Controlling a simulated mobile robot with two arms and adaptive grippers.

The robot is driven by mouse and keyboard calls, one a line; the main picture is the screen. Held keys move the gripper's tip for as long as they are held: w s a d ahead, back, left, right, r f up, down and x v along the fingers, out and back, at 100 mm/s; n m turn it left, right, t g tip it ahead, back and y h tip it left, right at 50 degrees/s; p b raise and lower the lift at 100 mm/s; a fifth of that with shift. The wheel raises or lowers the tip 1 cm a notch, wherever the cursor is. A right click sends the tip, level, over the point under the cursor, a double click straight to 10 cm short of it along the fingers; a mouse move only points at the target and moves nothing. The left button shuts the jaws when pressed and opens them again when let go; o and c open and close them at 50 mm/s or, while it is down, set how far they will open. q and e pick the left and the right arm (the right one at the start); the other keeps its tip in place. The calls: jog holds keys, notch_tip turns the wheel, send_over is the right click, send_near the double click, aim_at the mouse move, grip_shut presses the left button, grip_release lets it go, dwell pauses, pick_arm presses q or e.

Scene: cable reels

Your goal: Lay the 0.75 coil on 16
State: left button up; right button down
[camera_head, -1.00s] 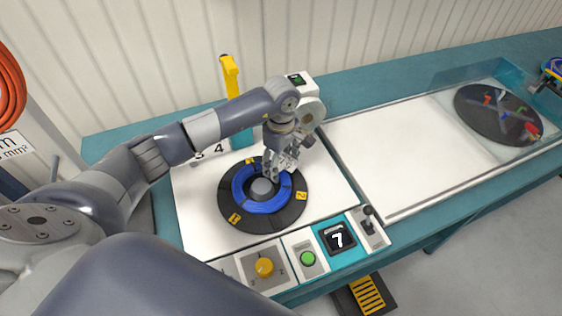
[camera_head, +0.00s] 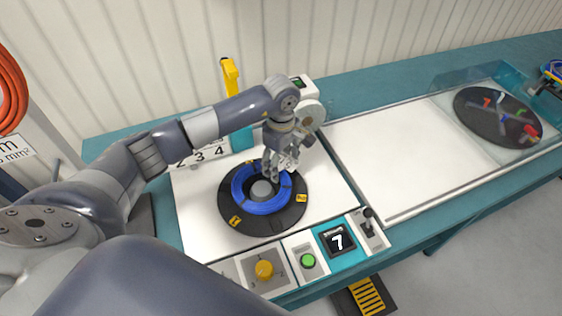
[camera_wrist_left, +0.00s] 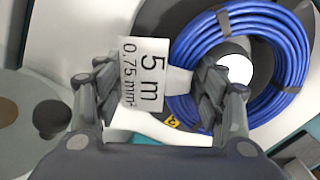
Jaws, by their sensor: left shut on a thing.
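The blue cable coil (camera_head: 262,207) lies around the hub of a black disc (camera_head: 233,196) with yellow marks. Whether it touches the disc or is slightly raised, I cannot tell. My left gripper (camera_head: 280,166) is at the coil's far right side, shut on its white tag. In the left wrist view the tag (camera_wrist_left: 145,75) reads "5 m 0.75 mm²" and sits between the fingertips (camera_wrist_left: 155,85). The coil (camera_wrist_left: 205,40) with black straps shows right beside it. No number 16 is readable. My right gripper is not in view.
A front panel has a yellow knob (camera_head: 264,269), green button (camera_head: 308,261), display reading 7 (camera_head: 338,240) and lever (camera_head: 367,219). A yellow-handled lever (camera_head: 230,76) stands behind. The white surface (camera_head: 400,150) to the right is clear. A dark disc with coloured pieces (camera_head: 480,121) lies far right.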

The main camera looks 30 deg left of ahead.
pick_arm(q)
jog(key=shift+f, duration=0.15)
dwell(0.3)
jog(key=shift+r, duration=0.6)
jog(key=shift+r, duration=0.15)
jog(key=shift+r+p, duration=0.7)
jog(key=shift+r, duration=1.1)
